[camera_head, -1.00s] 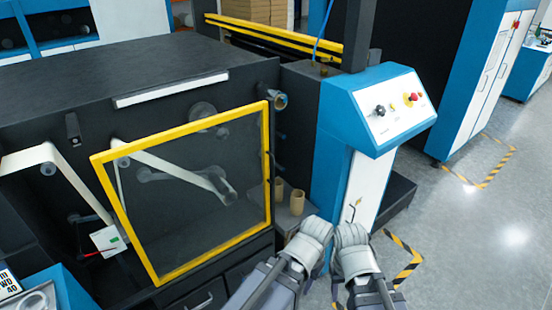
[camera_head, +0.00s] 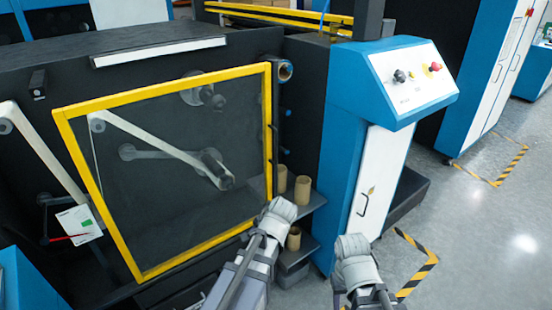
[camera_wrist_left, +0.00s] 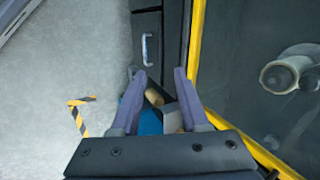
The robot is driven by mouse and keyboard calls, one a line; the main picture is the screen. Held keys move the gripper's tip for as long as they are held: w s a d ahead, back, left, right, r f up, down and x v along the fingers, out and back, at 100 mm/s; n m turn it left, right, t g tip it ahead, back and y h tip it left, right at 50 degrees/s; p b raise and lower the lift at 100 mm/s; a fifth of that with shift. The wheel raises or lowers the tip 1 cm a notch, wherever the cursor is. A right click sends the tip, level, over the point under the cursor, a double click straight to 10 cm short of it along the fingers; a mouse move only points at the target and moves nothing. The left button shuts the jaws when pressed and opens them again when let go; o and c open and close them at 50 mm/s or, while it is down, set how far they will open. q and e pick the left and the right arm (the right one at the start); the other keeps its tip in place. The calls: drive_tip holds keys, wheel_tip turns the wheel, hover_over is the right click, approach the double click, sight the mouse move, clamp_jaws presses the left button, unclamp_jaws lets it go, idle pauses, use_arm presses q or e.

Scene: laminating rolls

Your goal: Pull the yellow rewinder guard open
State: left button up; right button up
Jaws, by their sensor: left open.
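The yellow rewinder guard (camera_head: 165,89) is a yellow frame with a see-through dark pane on the front of the black machine. It looks closed or nearly so. A thin dark handle (camera_head: 273,142) shows at its right edge. My left gripper (camera_head: 283,206) is by the guard's lower right corner, apart from the handle. In the left wrist view, its two fingers (camera_wrist_left: 160,82) are spread with nothing between them, and the yellow frame (camera_wrist_left: 197,45) runs just right of them. My right gripper (camera_head: 352,245) hangs before the blue and white control cabinet; its fingertips are not clear.
Several cardboard cores (camera_head: 302,190) stand on small shelves right of the guard, close to my left gripper. The blue control cabinet (camera_head: 345,190) stands to the right, with knobs on its sloped panel. Grey floor (camera_head: 480,260) with striped tape is open at the right.

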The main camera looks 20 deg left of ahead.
use_arm(q)
drive_tip(key=w+a+r+m+t+y, duration=0.2)
drive_tip(key=w+r+m+y, duration=0.1)
drive_tip(key=w+r+m, duration=0.15)
wheel_tip(320, 180, up, 15)
drive_tip(key=m+t+y, duration=0.4)
drive_tip(key=m+t, duration=0.5)
drive_tip(key=m, duration=0.8)
hover_over(276, 162)
drive_tip(key=shift+w, duration=0.3)
clamp_jaws()
